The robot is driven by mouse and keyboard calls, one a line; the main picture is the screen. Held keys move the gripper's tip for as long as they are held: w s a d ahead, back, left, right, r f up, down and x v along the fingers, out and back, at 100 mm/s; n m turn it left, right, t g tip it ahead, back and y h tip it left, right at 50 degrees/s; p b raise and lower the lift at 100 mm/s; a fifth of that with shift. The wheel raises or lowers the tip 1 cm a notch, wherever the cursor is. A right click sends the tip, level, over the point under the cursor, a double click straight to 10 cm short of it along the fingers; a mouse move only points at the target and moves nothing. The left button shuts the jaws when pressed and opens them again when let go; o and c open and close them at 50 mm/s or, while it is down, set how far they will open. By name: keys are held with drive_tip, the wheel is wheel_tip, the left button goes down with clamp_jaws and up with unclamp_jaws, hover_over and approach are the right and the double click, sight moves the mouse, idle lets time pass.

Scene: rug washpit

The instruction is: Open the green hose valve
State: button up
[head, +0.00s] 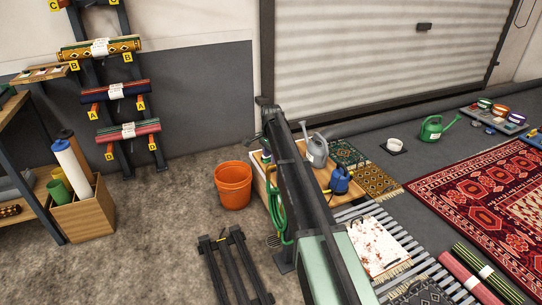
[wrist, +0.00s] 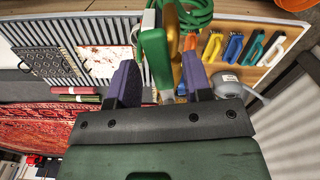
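In the wrist view my gripper (wrist: 158,66) has its two purple fingers spread wide. A tall green piece with a pale edge (wrist: 154,50) stands between them, closer to the left finger. It may be the green valve's handle, but I cannot tell for sure. No grip on it shows; whether a finger touches it is unclear. The coiled green hose (wrist: 196,16) lies just beyond. In the head view the green hose (head: 276,212) hangs beside a dark upright, and my fingers and the valve cannot be made out there.
Several coloured handles (wrist: 235,48) sit on the wooden surface right of my fingers. A grey watering can (head: 317,151) and a blue container (head: 340,181) stand near the hose. An orange bucket (head: 233,185) is to the left.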

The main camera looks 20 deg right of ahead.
wheel_tip(320, 180, up, 11)
drive_tip(key=p, duration=1.1)
drive_tip(key=shift+f, duration=0.1)
drive_tip(key=s+a+n, duration=0.4)
drive_tip(key=s+n, duration=0.1)
drive_tip(key=s, duration=0.7)
drive_tip(key=s+a+n, duration=0.4)
drive_tip(key=s, duration=0.9)
drive_tip(key=s+a+r+n, duration=0.1)
drive_tip(key=s+a+n, duration=0.4)
drive_tip(key=s, duration=0.8)
drive_tip(key=shift+n+p, duration=0.3)
drive_tip(key=shift+p, duration=0.1)
